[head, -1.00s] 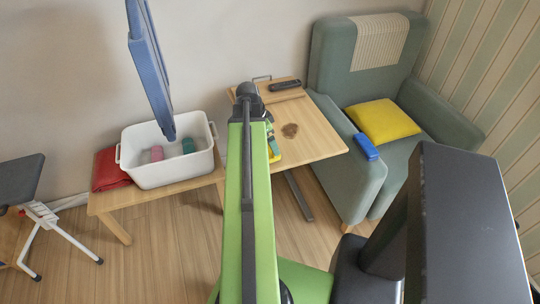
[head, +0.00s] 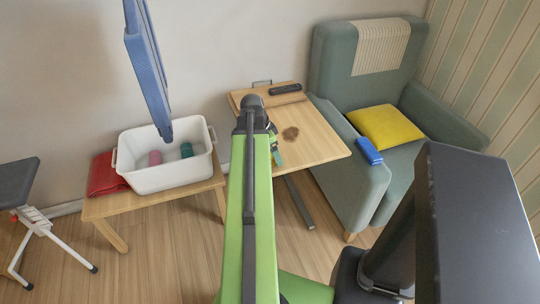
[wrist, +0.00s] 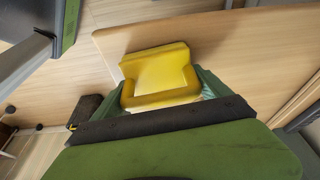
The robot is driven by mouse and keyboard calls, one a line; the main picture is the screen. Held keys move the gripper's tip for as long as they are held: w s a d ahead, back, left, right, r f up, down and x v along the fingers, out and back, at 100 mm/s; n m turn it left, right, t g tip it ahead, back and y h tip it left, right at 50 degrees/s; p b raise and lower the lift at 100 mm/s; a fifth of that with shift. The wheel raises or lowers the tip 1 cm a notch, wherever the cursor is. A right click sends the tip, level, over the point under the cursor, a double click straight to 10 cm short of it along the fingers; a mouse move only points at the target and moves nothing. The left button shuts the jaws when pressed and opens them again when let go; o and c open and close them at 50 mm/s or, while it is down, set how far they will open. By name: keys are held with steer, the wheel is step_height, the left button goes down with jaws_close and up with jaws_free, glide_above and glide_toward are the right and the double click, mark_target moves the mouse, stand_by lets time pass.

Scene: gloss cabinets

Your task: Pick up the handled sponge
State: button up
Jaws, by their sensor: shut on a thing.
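The yellow handled sponge (wrist: 160,72) is between the green fingers of my gripper (wrist: 165,92) in the wrist view, with its handle loop toward the palm. My gripper is shut on it. The wooden tabletop (wrist: 235,50) lies behind it; I cannot tell whether the sponge touches it. In the head view my gripper (head: 276,150) shows only as a small green-teal part beside my arm, over the side table (head: 318,140). My arm hides the sponge there.
A dark remote (head: 285,89) and a brown stain (head: 290,133) are on the side table. The white tub (head: 170,178) with rolled items and a red cloth (head: 106,175) are on the low bench. The armchair (head: 345,190) stands to the right, with a blue item (head: 368,151) on its arm.

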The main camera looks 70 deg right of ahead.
steer(key=shift+r+p, duration=0.45)
steer(key=shift+p, duration=0.05)
step_height(320, 180, up, 4)
steer(key=p, duration=0.3)
steer(key=shift+p, duration=0.4)
steer(key=s+d+r+p, duration=0.1)
steer(key=s+r+p, duration=0.5)
steer(key=s, duration=0.5)
steer(key=shift+s+d, duration=0.35)
